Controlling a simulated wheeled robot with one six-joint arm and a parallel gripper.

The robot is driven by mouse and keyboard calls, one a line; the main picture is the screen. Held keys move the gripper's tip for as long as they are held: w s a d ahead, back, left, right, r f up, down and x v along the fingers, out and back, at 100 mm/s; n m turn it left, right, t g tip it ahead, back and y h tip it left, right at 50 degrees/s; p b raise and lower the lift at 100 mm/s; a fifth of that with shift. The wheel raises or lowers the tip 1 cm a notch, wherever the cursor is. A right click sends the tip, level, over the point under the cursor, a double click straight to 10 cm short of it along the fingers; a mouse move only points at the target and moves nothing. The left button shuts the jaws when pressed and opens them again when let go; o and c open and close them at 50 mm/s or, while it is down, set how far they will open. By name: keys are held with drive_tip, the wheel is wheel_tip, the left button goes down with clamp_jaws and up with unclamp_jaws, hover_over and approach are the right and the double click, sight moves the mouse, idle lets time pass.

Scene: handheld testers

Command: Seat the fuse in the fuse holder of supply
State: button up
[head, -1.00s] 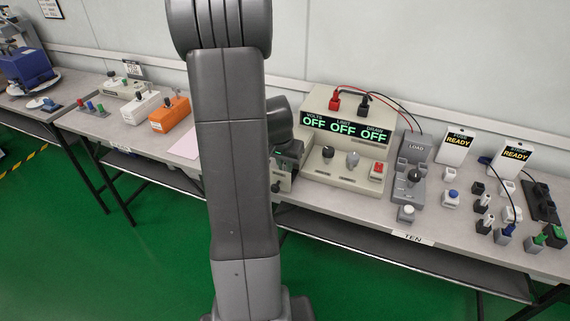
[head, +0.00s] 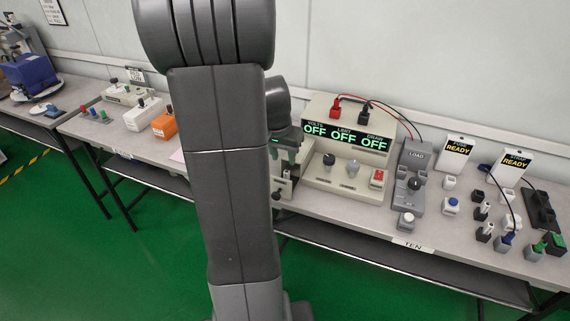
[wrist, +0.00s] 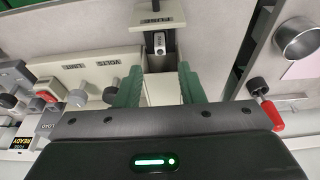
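In the wrist view, the fuse (wrist: 160,43) looks like a small pale cylinder in the dark slot of a cream fuse holder block (wrist: 157,13) on the supply. How deep it sits cannot be told. My gripper (wrist: 160,86) has two green fingers spread apart, with nothing between their tips. It is just short of the fuse and apart from it in the picture. In the head view, my gripper (head: 287,150) is above the left end of the supply (head: 320,178), and my arm partly hides the holder. The supply's displays read OFF.
Right of the supply stand a grey load unit (head: 413,160), a fuse tester sign reading READY (head: 459,148) and several small sockets. An orange box (head: 164,125) is left of my arm. In the wrist view, a metal cup (wrist: 297,40) and a red-handled tool (wrist: 270,112) are at right.

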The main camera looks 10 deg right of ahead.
sight(286, 172)
drive_tip(key=v, duration=0.4)
drive_tip(key=b+x, duration=0.1)
drive_tip(key=x, duration=1.2)
drive_tip(key=shift+s+a+b, duration=0.1)
drive_tip(key=shift+b, duration=0.3)
drive_tip(key=shift+r+p, duration=0.55)
drive_tip(key=shift+r, duration=1.1)
drive_tip(key=shift+f, duration=0.1)
